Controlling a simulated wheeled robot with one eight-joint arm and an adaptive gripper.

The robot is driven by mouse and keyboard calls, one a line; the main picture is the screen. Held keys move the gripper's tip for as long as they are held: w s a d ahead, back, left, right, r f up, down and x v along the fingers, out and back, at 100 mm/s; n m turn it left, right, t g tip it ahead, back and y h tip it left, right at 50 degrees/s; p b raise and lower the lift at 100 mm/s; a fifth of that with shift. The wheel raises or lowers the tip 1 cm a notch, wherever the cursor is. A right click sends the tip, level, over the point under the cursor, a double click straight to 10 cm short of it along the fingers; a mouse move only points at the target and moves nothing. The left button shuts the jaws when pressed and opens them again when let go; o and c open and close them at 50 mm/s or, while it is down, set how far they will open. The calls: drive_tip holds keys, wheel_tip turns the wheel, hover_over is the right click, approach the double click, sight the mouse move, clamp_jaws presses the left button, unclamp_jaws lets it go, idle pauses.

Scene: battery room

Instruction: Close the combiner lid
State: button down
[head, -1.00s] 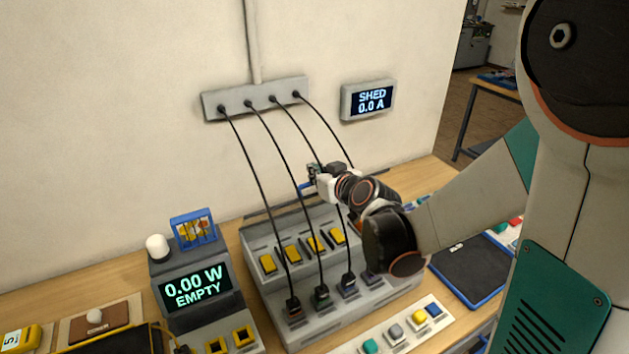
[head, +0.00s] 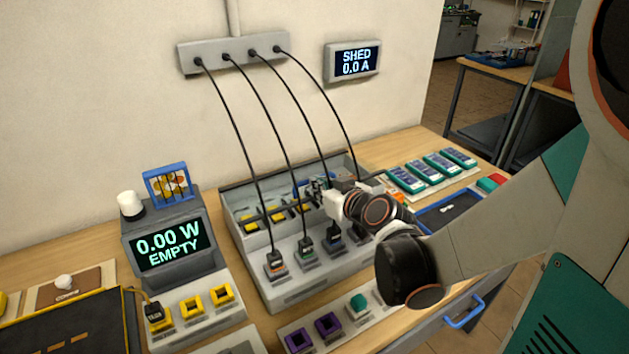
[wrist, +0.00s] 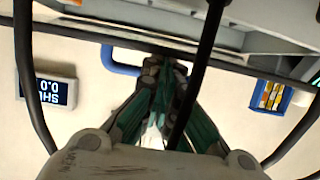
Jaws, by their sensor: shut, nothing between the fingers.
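The combiner (head: 300,268) is a grey box in the head view with yellow switches (head: 278,216) and several black plugs at its front. A dark bar (head: 262,212), apparently the front edge of its lid, crosses over the switches; the lid's exact angle is unclear. My gripper (head: 318,188) is at this bar, near its right half, with no object in it. In the wrist view my gripper (wrist: 163,68) has its fingers together, just beside the dark bar (wrist: 250,68) and a blue handle (wrist: 122,62). The handle's far end is hidden behind the fingers; contact cannot be told.
Black cables (head: 242,140) run from the wall strip (head: 235,50) to the plugs, close around my wrist. A meter reading EMPTY (head: 170,245) stands left. A wall display (head: 353,62) reads SHED 0.0 A. Green-and-blue modules (head: 422,172) and a dark tray lie right.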

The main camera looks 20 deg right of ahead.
drive_tip(key=shift+s+f+b, duration=0.15)
drive_tip(key=shift+f+b, duration=0.2)
drive_tip(key=shift+f, duration=0.2)
drive_tip(key=shift+s+f+b, duration=0.15)
drive_tip(key=shift+f+b, duration=0.15)
drive_tip(key=shift+f, duration=0.25)
drive_tip(key=shift+r, duration=0.1)
